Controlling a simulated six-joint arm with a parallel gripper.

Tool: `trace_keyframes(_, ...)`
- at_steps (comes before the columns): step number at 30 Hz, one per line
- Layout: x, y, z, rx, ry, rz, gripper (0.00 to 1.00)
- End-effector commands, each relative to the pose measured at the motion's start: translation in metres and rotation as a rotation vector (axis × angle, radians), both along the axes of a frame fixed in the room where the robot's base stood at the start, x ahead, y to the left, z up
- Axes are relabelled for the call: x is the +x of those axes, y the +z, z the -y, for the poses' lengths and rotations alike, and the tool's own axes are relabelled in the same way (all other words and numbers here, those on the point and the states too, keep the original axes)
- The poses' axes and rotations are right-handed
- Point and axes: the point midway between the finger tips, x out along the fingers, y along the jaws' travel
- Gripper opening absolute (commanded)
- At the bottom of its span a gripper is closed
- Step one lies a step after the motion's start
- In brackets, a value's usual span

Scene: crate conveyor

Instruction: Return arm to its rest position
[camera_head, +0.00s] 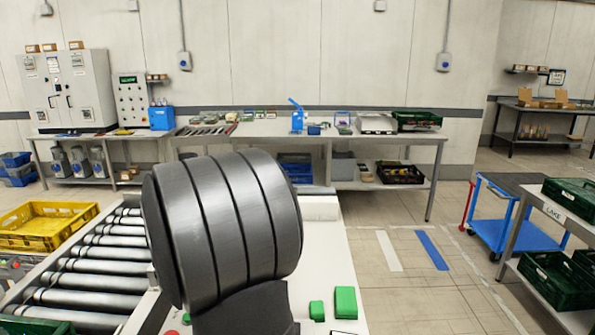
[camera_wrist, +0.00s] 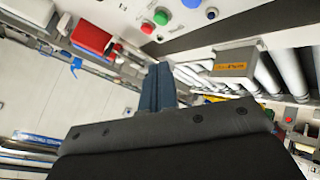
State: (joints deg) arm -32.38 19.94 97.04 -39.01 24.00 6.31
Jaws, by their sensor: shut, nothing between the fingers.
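My gripper (camera_wrist: 158,88) shows in the wrist view, its two dark blue-grey fingers pressed together with nothing between them. It is clear of the surfaces around it, as far as the picture shows. In the head view my dark grey ribbed arm link fills the middle, and the gripper itself is not seen there. The link hides part of the white table (camera_head: 325,250) and the right side of the roller conveyor (camera_head: 95,265).
A yellow crate (camera_head: 45,208) stands at the left by the rollers. Two green blocks (camera_head: 345,302) are at the white table's front. A workbench (camera_head: 370,137) runs along the back. A blue cart (camera_head: 515,225) and shelved green crates (camera_head: 550,280) stand right. Open floor (camera_head: 400,280) lies between.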

Motion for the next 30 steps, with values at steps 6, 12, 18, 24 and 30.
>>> trace_keyframes(6, 0.0, 0.018, 0.0, 0.001, 0.001, 0.001, 0.0)
trace_keyframes(12, 0.0, 0.019, 0.0, 0.001, 0.0, -0.002, 0.0)
trace_keyframes(18, 0.0, 0.016, 0.0, 0.0, 0.0, -0.001, 0.0)
trace_keyframes(24, -0.001, -0.005, 0.0, -0.003, 0.001, -0.004, 0.0)
trace_keyframes(30, -0.001, -0.037, 0.0, -0.003, 0.0, -0.002, 0.0)
